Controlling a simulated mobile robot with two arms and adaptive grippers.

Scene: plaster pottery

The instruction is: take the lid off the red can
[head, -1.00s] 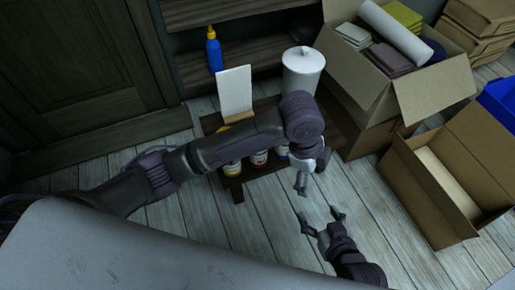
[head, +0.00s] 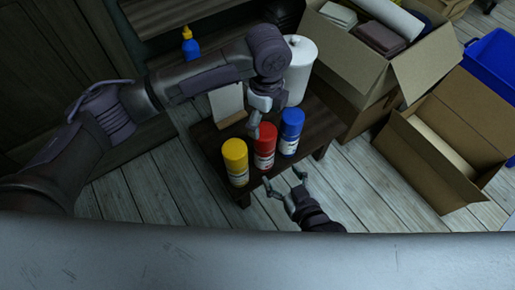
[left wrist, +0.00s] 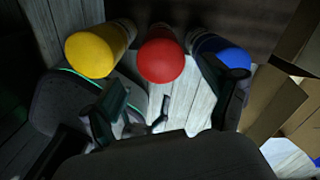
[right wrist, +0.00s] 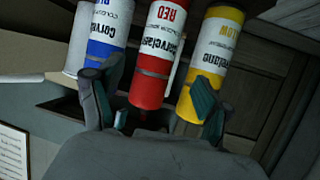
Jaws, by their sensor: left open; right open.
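The red can (head: 265,148) stands upright between the yellow can (head: 236,165) and the blue can (head: 291,130) on a low dark bench. Its red lid (head: 267,131) is on it; the lid shows from above in the left wrist view (left wrist: 160,58) and upside down in the right wrist view (right wrist: 150,90). My left gripper (head: 254,130) is open, above and beside the red can's top; contact cannot be told. In the left wrist view its fingers (left wrist: 165,100) are spread below the red lid. My right gripper (head: 284,178) is open and empty, in front of the cans.
A white lidded canister (head: 299,72) and a pale upright panel (head: 227,102) stand behind the cans. A blue bottle with a yellow top (head: 190,45) is at the back. Open cardboard boxes (head: 425,160) are on the right.

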